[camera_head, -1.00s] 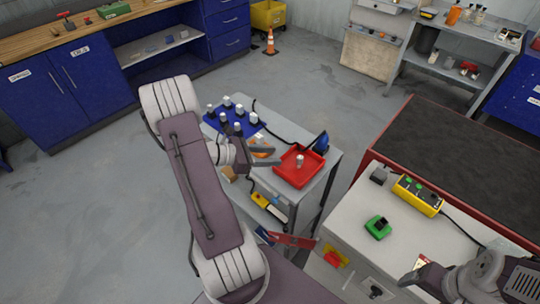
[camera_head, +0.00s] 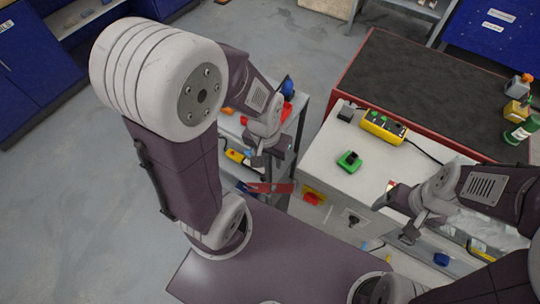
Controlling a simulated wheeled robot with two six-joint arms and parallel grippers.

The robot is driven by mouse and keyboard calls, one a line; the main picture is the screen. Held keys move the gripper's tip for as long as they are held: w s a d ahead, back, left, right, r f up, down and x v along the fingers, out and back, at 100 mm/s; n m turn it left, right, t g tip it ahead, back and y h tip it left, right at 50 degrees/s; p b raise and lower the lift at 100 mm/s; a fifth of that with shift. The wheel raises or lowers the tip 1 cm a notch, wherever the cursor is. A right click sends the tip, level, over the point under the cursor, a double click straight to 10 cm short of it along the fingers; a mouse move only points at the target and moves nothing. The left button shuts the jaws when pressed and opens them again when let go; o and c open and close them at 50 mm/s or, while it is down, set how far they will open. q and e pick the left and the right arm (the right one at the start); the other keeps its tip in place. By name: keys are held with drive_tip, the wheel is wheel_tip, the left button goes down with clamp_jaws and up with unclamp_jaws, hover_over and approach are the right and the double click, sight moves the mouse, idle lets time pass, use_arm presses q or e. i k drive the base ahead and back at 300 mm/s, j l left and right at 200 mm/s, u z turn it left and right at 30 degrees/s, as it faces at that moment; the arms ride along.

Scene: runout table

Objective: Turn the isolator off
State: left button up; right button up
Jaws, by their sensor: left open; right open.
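The isolator (camera_head: 313,196), a red handle on a yellow plate, is on the front of the grey cabinet (camera_head: 330,150), just below its top edge. The handle's exact angle is too small to tell. My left gripper (camera_head: 270,163) is open and empty, up and to the left of the isolator, over the small cart. My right gripper (camera_head: 393,213) is open and empty, to the right of the isolator by the cabinet's front. Neither gripper touches the isolator.
A black rotary knob (camera_head: 353,219) sits right of the isolator. A green device (camera_head: 349,161) and a yellow control box (camera_head: 382,127) are on the cabinet top. A red flat piece (camera_head: 270,187) is left of the isolator. Bottles (camera_head: 518,110) stand at the far right.

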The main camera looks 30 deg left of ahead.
sight(312, 198)
drive_tip(key=k+l+u, duration=0.2)
drive_tip(key=u, duration=0.15)
drive_tip(key=k+u, duration=0.1)
drive_tip(key=k, duration=0.85)
